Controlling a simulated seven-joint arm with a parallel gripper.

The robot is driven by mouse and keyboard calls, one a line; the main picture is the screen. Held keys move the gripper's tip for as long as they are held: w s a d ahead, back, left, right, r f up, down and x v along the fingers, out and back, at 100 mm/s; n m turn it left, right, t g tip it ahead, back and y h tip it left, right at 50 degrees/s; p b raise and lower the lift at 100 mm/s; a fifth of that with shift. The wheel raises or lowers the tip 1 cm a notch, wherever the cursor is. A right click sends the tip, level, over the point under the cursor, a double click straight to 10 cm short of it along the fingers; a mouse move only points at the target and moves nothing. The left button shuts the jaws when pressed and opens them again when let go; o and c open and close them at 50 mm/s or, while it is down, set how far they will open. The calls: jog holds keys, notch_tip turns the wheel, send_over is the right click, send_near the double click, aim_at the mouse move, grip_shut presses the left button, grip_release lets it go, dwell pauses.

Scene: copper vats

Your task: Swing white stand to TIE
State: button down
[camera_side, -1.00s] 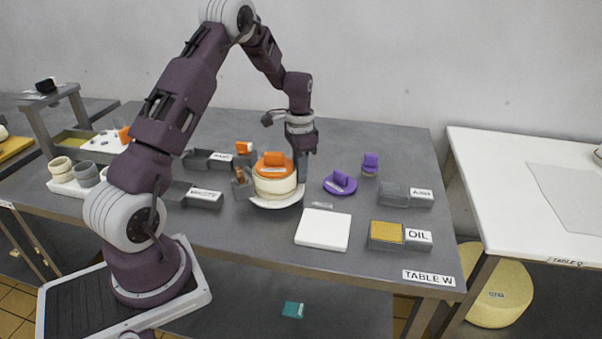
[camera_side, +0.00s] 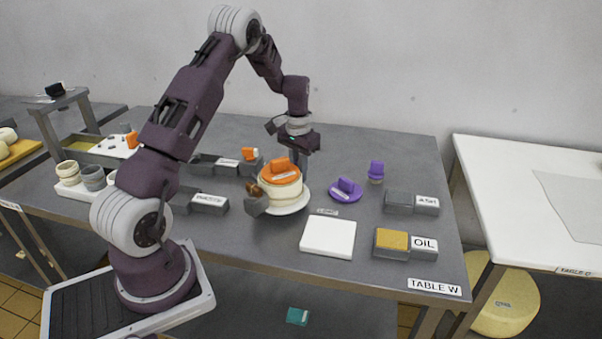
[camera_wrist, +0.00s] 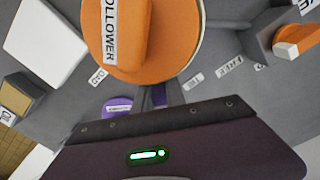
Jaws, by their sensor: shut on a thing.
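The round white stand (camera_side: 297,208) sits on table W and bears a cream vat (camera_side: 283,193) topped by an orange follower (camera_side: 281,172). A grey block with a brown knob (camera_side: 256,199) is at its left front. In the wrist view the orange follower (camera_wrist: 115,40), lettered FOLLOWER, covers most of the stand. My gripper (camera_side: 300,160) points down behind the vat, at the stand's far side. Its fingers (camera_wrist: 162,97) are shut at the stand's edge; the grip itself is mostly hidden.
A purple disc (camera_side: 345,191) and a purple-topped jar (camera_side: 376,172) stand close on the right. A white slab (camera_side: 328,236) and the OIL box (camera_side: 391,243) are at front right. Grey bins (camera_side: 208,201) are on the left. The front middle is fairly clear.

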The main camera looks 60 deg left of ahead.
jog(key=shift+s+a+r+n, duration=0.15)
jog(key=shift+a+n, duration=0.3)
jog(key=shift+n, duration=0.3)
jog(key=shift+s+a+f+n, duration=0.15)
jog(key=shift+a+n, duration=0.3)
jog(key=shift+n, duration=0.3)
jog(key=shift+s+a+r+n, duration=0.1)
jog(key=shift+s+a+n, duration=0.2)
jog(key=shift+n, duration=0.3)
jog(key=shift+s+a+n, duration=0.15)
jog(key=shift+a+n, duration=0.1)
jog(key=shift+n, duration=0.35)
jog(key=shift+s+a, duration=0.15)
jog(key=c, duration=1.4)
grip_release()
notch_tip(320, 180, up, 7)
